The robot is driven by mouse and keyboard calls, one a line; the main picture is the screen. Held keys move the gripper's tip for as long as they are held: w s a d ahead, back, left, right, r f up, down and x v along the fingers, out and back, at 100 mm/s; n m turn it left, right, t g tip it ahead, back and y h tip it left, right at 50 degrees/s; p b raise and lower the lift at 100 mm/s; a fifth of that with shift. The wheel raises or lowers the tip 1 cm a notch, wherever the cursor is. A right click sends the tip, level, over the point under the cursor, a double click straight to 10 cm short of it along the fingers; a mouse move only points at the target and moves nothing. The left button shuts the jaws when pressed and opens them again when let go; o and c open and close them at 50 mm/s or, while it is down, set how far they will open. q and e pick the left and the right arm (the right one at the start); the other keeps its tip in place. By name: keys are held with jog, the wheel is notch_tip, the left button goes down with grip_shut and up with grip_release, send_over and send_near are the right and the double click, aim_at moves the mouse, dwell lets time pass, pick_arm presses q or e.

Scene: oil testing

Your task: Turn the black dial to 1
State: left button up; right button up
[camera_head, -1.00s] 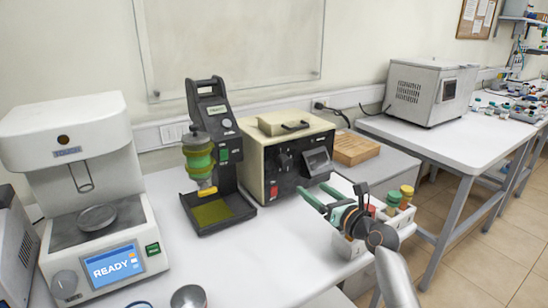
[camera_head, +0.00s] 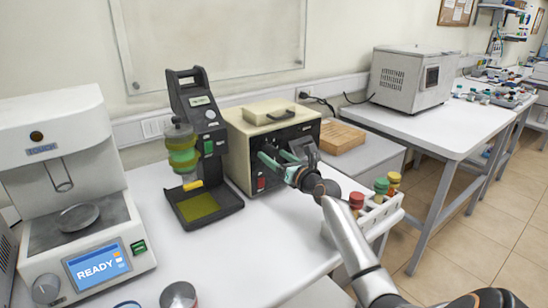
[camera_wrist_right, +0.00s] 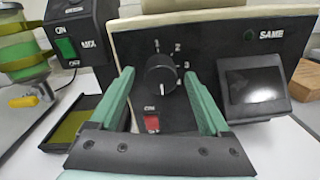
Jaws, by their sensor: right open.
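The beige box device (camera_head: 236,136) with a black front panel stands on the white table, right of the black oil stand. In the right wrist view its black dial (camera_wrist_right: 161,73) sits on the panel, with marks 2 and 3 readable to its upper right and right. The dial's exact setting is too small to tell. My right gripper (camera_head: 276,158) is open in front of the panel; its green fingers (camera_wrist_right: 163,98) lie to either side of the dial in the wrist view, apart from it. The head view mostly hides the dial behind the gripper. My left gripper is not in view.
A red switch (camera_wrist_right: 151,123) is below the dial, and a dark tilted screen (camera_wrist_right: 255,88) juts out at its right. The black stand (camera_head: 190,100) with a green vessel is close on the left. A rack of capped bottles (camera_head: 376,214) stands at right.

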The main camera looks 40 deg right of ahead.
jog(key=shift+w+d, duration=0.1)
jog(key=shift+w, duration=0.35)
grip_shut()
dwell(0.5)
